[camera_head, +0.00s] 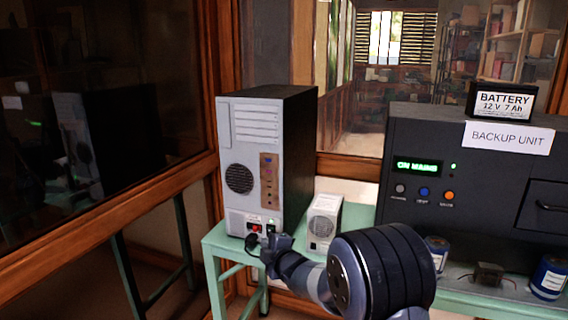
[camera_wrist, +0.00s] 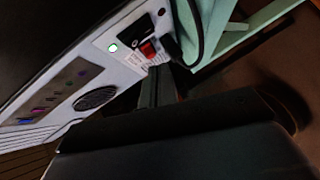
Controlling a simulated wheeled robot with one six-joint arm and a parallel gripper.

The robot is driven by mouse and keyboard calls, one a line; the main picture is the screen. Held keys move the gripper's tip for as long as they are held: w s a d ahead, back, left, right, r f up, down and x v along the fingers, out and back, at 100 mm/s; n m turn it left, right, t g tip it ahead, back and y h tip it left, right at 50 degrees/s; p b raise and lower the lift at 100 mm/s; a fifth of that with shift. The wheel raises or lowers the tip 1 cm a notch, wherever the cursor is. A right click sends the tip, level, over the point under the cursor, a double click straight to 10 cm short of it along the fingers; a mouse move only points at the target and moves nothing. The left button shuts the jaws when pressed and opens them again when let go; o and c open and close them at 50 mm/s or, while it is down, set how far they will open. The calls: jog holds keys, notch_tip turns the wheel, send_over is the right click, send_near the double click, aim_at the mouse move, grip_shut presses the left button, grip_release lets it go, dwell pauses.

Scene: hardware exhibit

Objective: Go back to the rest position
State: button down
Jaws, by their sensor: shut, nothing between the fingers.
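My gripper (camera_head: 274,243) is at the lower front of a grey and black computer tower (camera_head: 240,165), close to its red switch (camera_head: 255,228). In the wrist view my gripper's dark fingers (camera_wrist: 157,85) look shut, with nothing seen between them. They point toward the tower's panel, where the red switch (camera_wrist: 148,50), a lit green light (camera_wrist: 113,48) and a black plug with a cable (camera_wrist: 172,47) show. I cannot tell whether the fingertips touch the panel. My arm reaches in from the lower right in the head view.
The tower stands on a green table (camera_head: 213,240). A small white box (camera_head: 323,222) stands close to my arm. Wood-framed glass is at left.

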jog(key=shift+v, duration=1.7)
jog(key=shift+r, duration=0.15)
